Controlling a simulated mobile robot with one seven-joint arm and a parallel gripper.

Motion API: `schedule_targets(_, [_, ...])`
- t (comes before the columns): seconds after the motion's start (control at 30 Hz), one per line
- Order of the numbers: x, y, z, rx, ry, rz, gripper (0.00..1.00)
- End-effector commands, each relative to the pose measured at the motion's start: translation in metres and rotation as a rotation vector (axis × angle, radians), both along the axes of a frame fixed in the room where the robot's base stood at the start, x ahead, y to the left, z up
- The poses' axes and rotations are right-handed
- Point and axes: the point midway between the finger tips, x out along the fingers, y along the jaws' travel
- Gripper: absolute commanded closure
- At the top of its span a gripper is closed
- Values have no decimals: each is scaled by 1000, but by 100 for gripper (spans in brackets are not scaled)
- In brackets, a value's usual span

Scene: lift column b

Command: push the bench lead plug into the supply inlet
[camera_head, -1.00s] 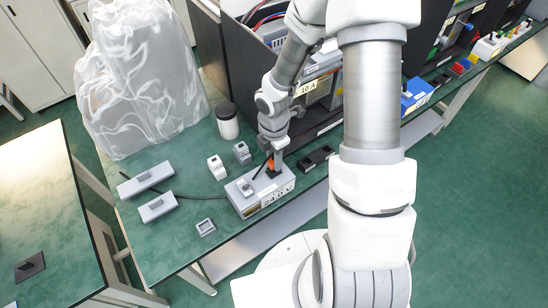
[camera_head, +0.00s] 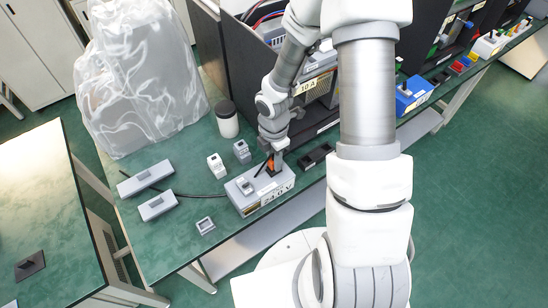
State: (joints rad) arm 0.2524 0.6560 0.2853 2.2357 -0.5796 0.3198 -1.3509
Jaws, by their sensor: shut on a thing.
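The supply (camera_head: 262,194) is a light grey box with a "24.0 V" label on its front, standing near the front edge of the green bench. My gripper (camera_head: 272,161) is over the right part of its top, pointing down. It is shut on an orange plug (camera_head: 270,166), which I take to be the bench lead plug. The plug is at or just above the supply's top. The inlet is hidden under the plug and gripper, so I cannot tell how deep the plug sits. A dark lead (camera_head: 261,168) runs from beside the plug.
Small grey blocks (camera_head: 241,151) and a dark-lidded jar (camera_head: 227,120) stand behind the supply. Two long grey blocks (camera_head: 157,206) and a small square socket (camera_head: 205,225) lie to the left. A black tray (camera_head: 316,156) lies to the right. A tall dark rack (camera_head: 232,65) stands behind my arm.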

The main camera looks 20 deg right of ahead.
Motion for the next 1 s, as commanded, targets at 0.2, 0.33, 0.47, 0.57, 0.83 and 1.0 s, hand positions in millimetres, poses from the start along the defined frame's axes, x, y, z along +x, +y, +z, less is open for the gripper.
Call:
schedule_targets(0.2, [0,0,0,0,0,1,100])
schedule_targets(0.33, [0,1,-2,1,0,1,100])
schedule_targets(0.47, [0,1,-5,1,-1,2,100])
schedule_targets(0.57, [0,1,-5,1,-1,2,59])
schedule_targets(0.83, [0,0,-5,0,-1,1,36])
schedule_targets(1.0, [0,0,-3,0,-1,1,36])
